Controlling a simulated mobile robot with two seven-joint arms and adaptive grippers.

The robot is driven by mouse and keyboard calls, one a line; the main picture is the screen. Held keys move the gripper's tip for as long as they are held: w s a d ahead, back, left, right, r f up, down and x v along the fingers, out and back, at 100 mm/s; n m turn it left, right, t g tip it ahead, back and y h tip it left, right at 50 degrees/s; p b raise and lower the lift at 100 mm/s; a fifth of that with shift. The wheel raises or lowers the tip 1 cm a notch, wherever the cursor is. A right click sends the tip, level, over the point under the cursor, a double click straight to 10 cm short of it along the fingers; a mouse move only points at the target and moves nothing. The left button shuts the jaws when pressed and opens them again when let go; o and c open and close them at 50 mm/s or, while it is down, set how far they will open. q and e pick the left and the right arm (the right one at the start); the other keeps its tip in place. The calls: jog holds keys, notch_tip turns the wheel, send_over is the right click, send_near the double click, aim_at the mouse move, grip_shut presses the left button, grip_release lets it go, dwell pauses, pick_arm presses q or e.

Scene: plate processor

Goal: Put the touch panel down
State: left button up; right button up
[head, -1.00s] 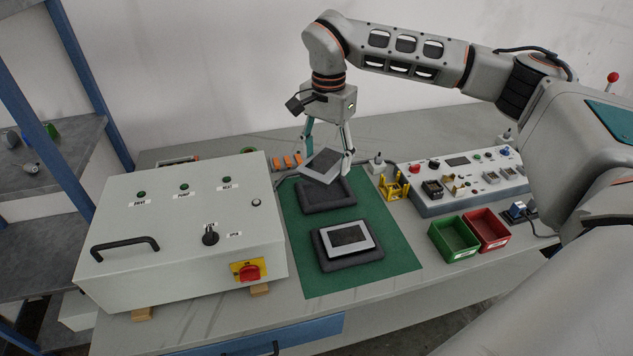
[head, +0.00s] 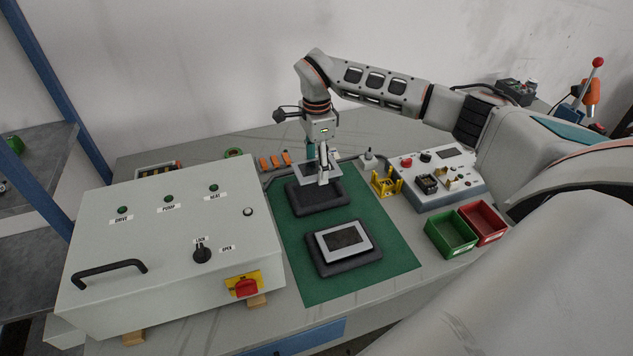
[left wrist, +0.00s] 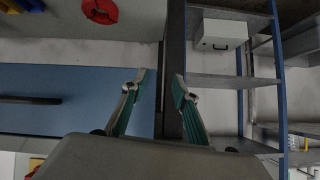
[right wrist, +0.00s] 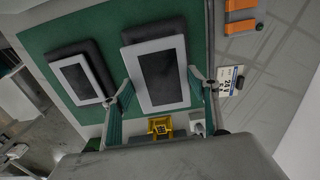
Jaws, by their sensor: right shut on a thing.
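One touch panel, a grey frame around a dark screen (right wrist: 158,77), is held by my right gripper (head: 322,173). In the head view this panel (head: 309,170) is partly hidden by the gripper and sits over the rear black pad (head: 322,196). I cannot tell whether it touches the pad. A second panel (head: 342,239) lies on the front black pad (head: 345,268); it also shows in the right wrist view (right wrist: 76,78). Both pads are on a green mat (head: 393,255). My left gripper (left wrist: 160,82) is open and empty, away from the panels, facing a blue surface and shelving.
A grey control box (head: 165,255) with a handle stands left of the mat. A yellow holder (head: 384,183), a green bin (head: 450,234), a red bin (head: 484,222) and a switch panel (head: 435,178) are on the right. Orange clips (head: 275,161) lie behind the mat.

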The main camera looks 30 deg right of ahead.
aim_at(317, 168)
notch_tip(317, 168, down, 7)
jog(key=shift+r, duration=0.15)
dwell(0.4)
jog(key=o, duration=1.4)
notch_tip(317, 168, up, 11)
jog(key=shift+f, duration=0.2)
jog(key=shift+r+b, duration=0.3)
jog(key=shift+r, duration=0.4)
